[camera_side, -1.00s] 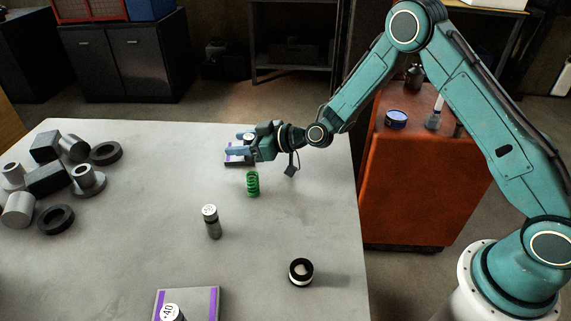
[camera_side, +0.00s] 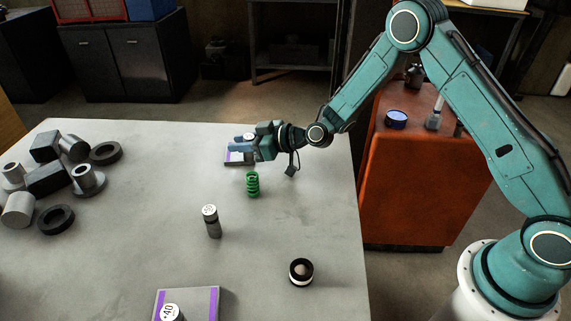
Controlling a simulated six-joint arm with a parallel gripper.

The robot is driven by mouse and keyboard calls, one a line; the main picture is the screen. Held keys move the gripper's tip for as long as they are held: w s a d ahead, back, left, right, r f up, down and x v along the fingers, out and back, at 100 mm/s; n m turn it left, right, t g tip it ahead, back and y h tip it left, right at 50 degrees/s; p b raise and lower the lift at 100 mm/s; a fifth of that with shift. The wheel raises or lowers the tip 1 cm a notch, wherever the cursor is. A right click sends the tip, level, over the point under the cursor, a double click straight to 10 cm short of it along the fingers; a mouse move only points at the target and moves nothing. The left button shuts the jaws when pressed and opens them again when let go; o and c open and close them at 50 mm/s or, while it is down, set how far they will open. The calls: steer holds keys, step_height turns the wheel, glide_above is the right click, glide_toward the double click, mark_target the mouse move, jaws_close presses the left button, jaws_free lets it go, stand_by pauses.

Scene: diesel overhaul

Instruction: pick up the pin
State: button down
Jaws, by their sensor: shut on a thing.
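My gripper (camera_side: 240,145) is at the far side of the grey table, reaching in from the right. Its blue fingers are shut on a small piece with a white top, which I take to be the pin (camera_side: 249,136).
A green spring (camera_side: 252,184) stands just in front of my gripper. A white-capped cylinder (camera_side: 212,222), a black-and-white ring piece (camera_side: 301,272) and a near pad (camera_side: 207,299) with a capped piece (camera_side: 170,312) are nearer. Grey metal parts (camera_side: 47,179) crowd the left.

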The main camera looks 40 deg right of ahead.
steer(key=shift+r, duration=0.15)
step_height(320, 180, up, 20)
stand_by(0.7)
stand_by(0.5)
steer(key=shift+g, duration=0.5)
steer(key=w, duration=0.4)
steer(key=shift+w, duration=0.4)
step_height(320, 180, down, 20)
steer(key=shift+f, duration=0.1)
stand_by(0.6)
steer(key=shift+f, duration=0.1)
